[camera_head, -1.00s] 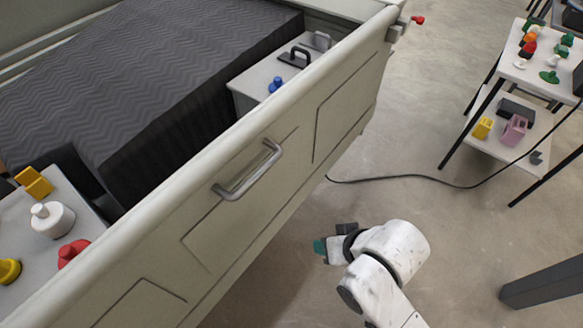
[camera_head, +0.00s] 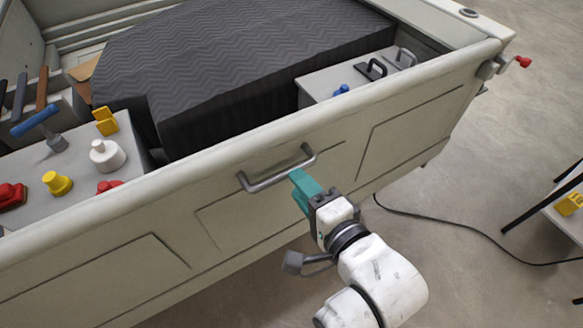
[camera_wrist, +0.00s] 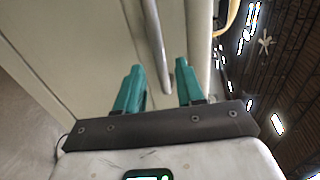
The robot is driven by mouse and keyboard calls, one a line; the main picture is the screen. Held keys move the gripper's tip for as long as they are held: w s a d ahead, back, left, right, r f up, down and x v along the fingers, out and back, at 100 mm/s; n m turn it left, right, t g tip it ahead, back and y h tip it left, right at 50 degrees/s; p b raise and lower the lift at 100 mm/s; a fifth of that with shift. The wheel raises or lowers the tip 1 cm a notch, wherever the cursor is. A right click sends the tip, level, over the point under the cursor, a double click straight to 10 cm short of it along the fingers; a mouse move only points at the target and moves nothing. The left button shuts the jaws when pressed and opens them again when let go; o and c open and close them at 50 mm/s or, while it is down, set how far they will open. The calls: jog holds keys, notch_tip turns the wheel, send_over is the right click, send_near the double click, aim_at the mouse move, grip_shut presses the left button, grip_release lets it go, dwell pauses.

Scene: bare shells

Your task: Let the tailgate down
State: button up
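The tailgate (camera_head: 270,215) is a pale beige panel standing upright across the truck bed. Its grey bar handle (camera_head: 268,181) is on the outer face, near the middle. My gripper (camera_head: 302,180) has teal fingers and is at the right part of the handle. In the wrist view my gripper (camera_wrist: 159,66) has its two fingers apart, with the handle (camera_wrist: 154,35) running between them in the picture. Nothing is seen gripped, and I cannot tell whether a finger touches the bar. A red-tipped latch (camera_head: 523,62) is at the tailgate's right end.
A dark ridged block (camera_head: 230,60) fills the bed's middle, with small coloured items on grey surfaces beside it. A black cable (camera_head: 450,242) lies on the floor. A shelf (camera_head: 570,215) stands at the right edge. The floor between is otherwise clear.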

aim_at(288, 170)
jog(key=shift+p+x, duration=0.35)
jog(key=shift+x, duration=2.35)
jog(key=shift+c, duration=0.3)
grip_shut()
